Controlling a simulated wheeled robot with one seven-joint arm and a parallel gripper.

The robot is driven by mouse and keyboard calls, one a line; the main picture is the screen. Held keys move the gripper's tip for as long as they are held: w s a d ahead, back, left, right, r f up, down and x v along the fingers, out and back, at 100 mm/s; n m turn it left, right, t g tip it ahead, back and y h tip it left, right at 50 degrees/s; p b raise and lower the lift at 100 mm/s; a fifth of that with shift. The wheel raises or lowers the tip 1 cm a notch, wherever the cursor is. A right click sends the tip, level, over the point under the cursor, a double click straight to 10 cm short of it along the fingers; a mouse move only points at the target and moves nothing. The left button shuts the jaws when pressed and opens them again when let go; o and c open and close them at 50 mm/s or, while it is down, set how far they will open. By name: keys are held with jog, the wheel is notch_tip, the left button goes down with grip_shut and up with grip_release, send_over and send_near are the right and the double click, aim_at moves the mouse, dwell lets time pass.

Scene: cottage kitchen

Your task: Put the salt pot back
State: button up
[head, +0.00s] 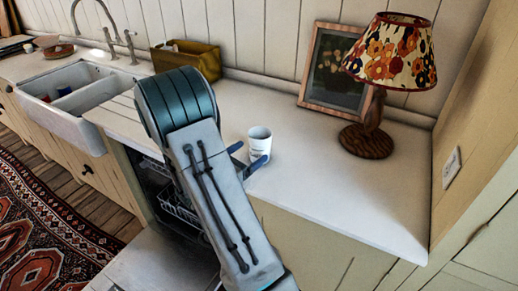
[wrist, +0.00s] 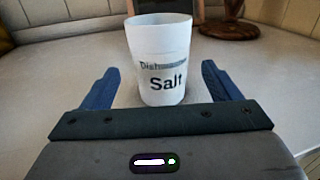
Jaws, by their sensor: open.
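The salt pot (head: 260,140) is a white, open-topped cup standing upright on the counter, right of my arm. In the wrist view the salt pot (wrist: 163,55) stands straight ahead, and its dark lettering ends in "Salt". My gripper (wrist: 160,82) is open, with one blue finger on each side of the pot and a visible gap on both sides. In the head view my gripper (head: 247,155) is low at the pot, partly hidden by my own arm.
A patterned lamp (head: 372,135) and a framed picture (head: 337,70) stand behind right. An olive box (head: 190,60) and a white double sink (head: 75,98) are to the left. Below the counter is an open dishwasher with a rack (head: 178,208). The counter's right side is clear.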

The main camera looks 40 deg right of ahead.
jog(key=a, duration=0.2)
jog(key=s+a, duration=0.1)
jog(key=a, duration=0.1)
jog(key=shift+a+b, duration=0.3)
jog(key=s+m+g+y, duration=0.1)
jog(key=s+m, duration=0.1)
jog(key=s+r+m+g+y, duration=0.1)
jog(key=s+m+g, duration=0.1)
jog(key=s+r+m+g+y, duration=0.1)
jog(key=s+m, duration=0.1)
jog(key=s, duration=0.1)
jog(key=shift+a+r+g, duration=0.2)
jog(key=shift+a+g, duration=0.05)
jog(key=shift+g, duration=0.15)
jog(key=s+a+m+g+y, duration=0.1)
jog(key=s+a+m+y, duration=0.35)
jog(key=s+m, duration=0.2)
jog(key=s+a+r+m+t+y, duration=0.1)
jog(key=a+r+m+t+y, duration=0.1)
jog(key=a+m+y, duration=0.2)
jog(key=s+a+r+m+t+y, duration=0.2)
jog(key=a+y, duration=0.4)
jog(key=a, duration=0.4)
jog(key=shift+a+m+t, duration=0.2)
jog(key=shift+m+t, duration=0.6)
jog(key=shift+m, duration=0.15)
jog(key=shift+c, duration=0.3)
